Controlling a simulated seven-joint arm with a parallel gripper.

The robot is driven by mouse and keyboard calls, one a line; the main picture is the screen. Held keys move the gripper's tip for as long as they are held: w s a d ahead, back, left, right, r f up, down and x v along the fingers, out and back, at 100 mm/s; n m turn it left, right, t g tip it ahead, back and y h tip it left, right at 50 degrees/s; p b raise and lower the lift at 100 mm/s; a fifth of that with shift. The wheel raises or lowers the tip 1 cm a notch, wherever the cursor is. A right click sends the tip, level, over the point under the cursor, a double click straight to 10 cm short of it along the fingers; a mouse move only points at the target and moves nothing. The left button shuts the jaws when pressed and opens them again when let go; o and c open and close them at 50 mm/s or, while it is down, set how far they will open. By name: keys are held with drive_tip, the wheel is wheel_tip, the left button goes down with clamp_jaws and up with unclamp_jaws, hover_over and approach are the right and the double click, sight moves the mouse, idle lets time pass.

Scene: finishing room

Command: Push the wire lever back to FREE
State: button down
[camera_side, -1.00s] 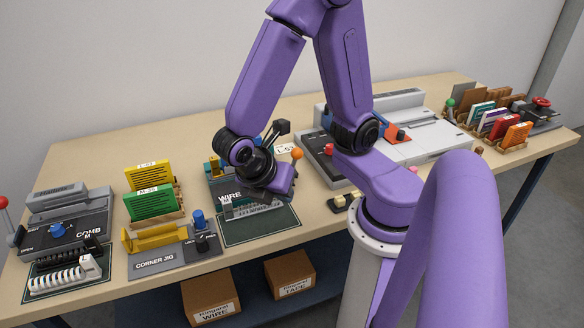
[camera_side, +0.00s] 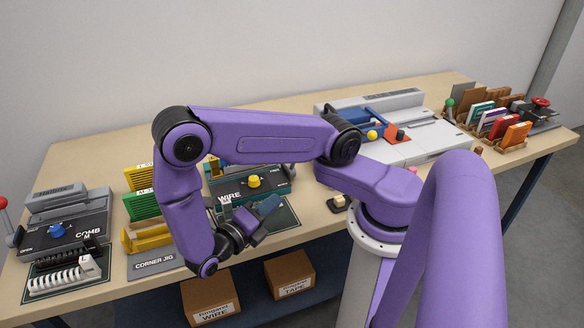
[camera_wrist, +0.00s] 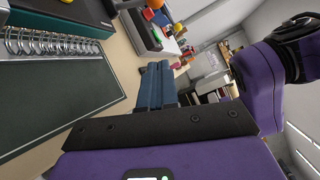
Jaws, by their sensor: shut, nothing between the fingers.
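The wire machine (camera_side: 222,187), dark with a teal base and the word WIRE on its front, stands mid-table in the side view. Its yellow knob (camera_side: 254,181) shows on the front. My gripper (camera_side: 268,205) is low in front of the machine, over the dark green mat (camera_side: 285,216), apart from the machine. In the wrist view, its blue-grey fingers (camera_wrist: 151,85) are together and empty. The machine's edge (camera_wrist: 65,20) and a silver wire coil (camera_wrist: 50,44) lie to their left.
The comb machine (camera_side: 65,237) and corner jig (camera_side: 150,263) stand to the left. The large light-grey machine (camera_side: 440,135) is to the right. Boxes (camera_side: 290,275) are below.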

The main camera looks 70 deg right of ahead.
drive_tip(key=n+h, duration=0.1)
drive_tip(key=f+n+h, duration=0.1)
drive_tip(key=shift+w+d+f+n, duration=0.15)
drive_tip(key=shift+d+f+n, duration=0.05)
drive_tip(key=shift+d+n, duration=0.1)
drive_tip(key=w+x, duration=0.2)
drive_tip(key=x, duration=1.1)
drive_tip(key=shift+w+d+r, duration=0.2)
drive_tip(key=shift+w+r, duration=0.1)
drive_tip(key=shift+w, duration=0.15)
